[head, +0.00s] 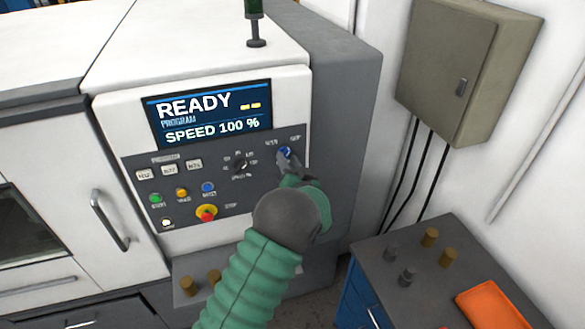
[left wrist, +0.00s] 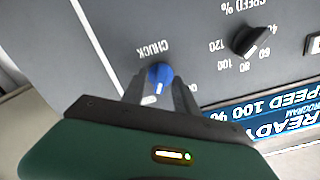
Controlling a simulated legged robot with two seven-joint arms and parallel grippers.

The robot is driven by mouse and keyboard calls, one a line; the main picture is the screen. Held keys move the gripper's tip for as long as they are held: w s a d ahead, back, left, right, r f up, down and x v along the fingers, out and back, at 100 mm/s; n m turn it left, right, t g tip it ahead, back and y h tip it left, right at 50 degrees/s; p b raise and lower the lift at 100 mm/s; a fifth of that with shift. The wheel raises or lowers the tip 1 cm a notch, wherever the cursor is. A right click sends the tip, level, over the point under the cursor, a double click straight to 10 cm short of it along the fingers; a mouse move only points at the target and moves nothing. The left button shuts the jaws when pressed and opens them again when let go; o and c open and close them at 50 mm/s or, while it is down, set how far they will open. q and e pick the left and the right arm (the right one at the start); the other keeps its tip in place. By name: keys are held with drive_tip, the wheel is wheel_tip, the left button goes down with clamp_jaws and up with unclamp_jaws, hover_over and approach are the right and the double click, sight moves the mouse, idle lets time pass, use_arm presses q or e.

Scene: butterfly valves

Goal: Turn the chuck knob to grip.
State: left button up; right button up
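The chuck knob (head: 285,152) is a small blue dial at the upper right of the machine's control panel. In the left wrist view the knob (left wrist: 160,75) sits under the upside-down word CHUCK, with a white mark on its lower part. My left gripper (head: 284,161) reaches up to it from below. In the left wrist view its two dark fingers (left wrist: 159,88) stand close against both sides of the knob, with no clear gap at the tips. The knob's surrounding labels are partly hidden by the fingers. My right gripper is out of view.
The black speed dial (head: 240,163) is just left of the chuck knob. Lower left are coloured buttons and a red stop button (head: 207,213). The display (head: 210,113) reads READY, SPEED 100 %. A blue cabinet (head: 430,285) with an orange tray (head: 492,302) stands at right.

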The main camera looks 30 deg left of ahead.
use_arm(q)
drive_tip(key=b+v, duration=0.5)
drive_tip(key=v, duration=1.1)
drive_tip(key=shift+s+d+b, duration=0.15)
drive_tip(key=shift+d+b, duration=0.15)
drive_tip(key=shift+d, duration=0.05)
drive_tip(key=shift+a+f, duration=0.15)
drive_tip(key=shift+a, duration=0.05)
